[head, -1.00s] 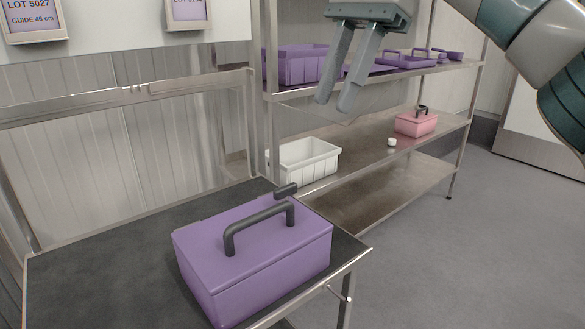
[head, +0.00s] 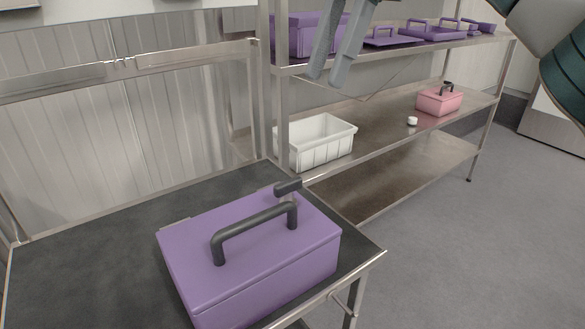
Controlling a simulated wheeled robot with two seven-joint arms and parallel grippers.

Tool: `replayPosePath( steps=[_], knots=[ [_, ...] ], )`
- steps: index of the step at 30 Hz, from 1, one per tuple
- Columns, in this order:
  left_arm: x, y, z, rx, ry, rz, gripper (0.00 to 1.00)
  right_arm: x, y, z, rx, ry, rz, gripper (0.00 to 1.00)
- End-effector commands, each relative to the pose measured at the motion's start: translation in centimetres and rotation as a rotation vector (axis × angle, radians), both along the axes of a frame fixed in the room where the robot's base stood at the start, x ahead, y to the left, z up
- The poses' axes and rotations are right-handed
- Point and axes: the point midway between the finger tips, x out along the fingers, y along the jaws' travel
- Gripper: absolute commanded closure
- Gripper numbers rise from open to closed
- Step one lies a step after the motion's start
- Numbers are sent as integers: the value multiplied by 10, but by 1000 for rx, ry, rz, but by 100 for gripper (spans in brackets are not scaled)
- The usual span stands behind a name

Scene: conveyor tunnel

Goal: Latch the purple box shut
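The purple box (head: 252,262) stands on the dark top of a metal-edged table in the lower middle of the head view. Its lid lies down on the body, with a thin seam below the lid edge. A dark arched handle (head: 254,231) stands on the lid. A dark latch-like piece (head: 288,187) sticks up at the far edge; whether it is engaged cannot be told. My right gripper (head: 330,78) hangs at the top, above and apart from the box. Its two grey fingers have a narrow empty gap between them. My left gripper is out of view.
The table (head: 90,262) is bare left of the box. Behind stands a metal rack with a white bin (head: 322,142), a small white item (head: 412,121) and a pink box (head: 439,99). Purple bins and trays (head: 435,32) fill its upper shelf. Open floor lies right.

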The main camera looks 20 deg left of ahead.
Motion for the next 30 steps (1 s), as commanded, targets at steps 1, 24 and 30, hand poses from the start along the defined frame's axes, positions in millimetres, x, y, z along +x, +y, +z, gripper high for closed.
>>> replayPosePath(
  steps=[1,24,30],
  knots=[
    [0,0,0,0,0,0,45,0,0,-2,0,0,0,70],
    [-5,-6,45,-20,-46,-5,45,-31,24,-97,-1,1,2,70],
    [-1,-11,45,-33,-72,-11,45,-41,31,-128,-1,2,1,70]
  ],
)
